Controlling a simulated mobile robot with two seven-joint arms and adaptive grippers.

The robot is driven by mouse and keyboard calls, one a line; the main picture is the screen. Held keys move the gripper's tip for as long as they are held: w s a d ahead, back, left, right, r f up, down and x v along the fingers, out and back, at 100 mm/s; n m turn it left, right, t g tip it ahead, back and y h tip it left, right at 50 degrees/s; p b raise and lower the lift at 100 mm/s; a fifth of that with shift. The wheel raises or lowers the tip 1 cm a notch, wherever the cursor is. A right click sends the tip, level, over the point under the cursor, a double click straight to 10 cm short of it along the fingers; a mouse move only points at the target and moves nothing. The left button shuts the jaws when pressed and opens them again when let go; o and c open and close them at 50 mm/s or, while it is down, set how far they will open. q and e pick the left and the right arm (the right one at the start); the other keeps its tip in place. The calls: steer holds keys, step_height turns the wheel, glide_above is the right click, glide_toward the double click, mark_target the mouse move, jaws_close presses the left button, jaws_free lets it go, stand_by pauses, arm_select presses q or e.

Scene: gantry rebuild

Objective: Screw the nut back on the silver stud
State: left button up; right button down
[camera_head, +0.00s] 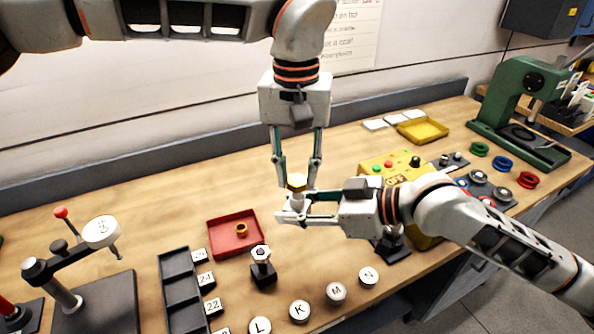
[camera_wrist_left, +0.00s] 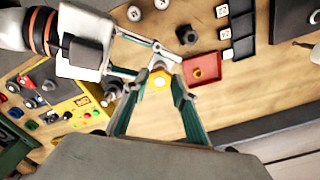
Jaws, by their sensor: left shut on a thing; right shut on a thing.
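My right gripper (camera_head: 292,209) reaches in from the right, level, shut on a small silver piece (camera_head: 297,203), apparently the silver stud, directly under the nut. The nut looks in line with the silver piece; whether its thread is engaged is hidden. Both are held above the table. The fingers hide much of the silver piece.
A red tray (camera_head: 213,248) with a brass ring (camera_head: 241,230) lies left of the grippers. A yellow control box (camera_head: 375,165) stands close by on the right. Round lettered discs line the front edge.

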arm_select(q)
steer(key=m, duration=0.3)
steer(key=shift+m, duration=0.3)
steer(key=o, duration=1.8)
steer(key=shift+o, duration=0.2)
steer(key=n, duration=0.7)
steer(key=shift+c, duration=0.3)
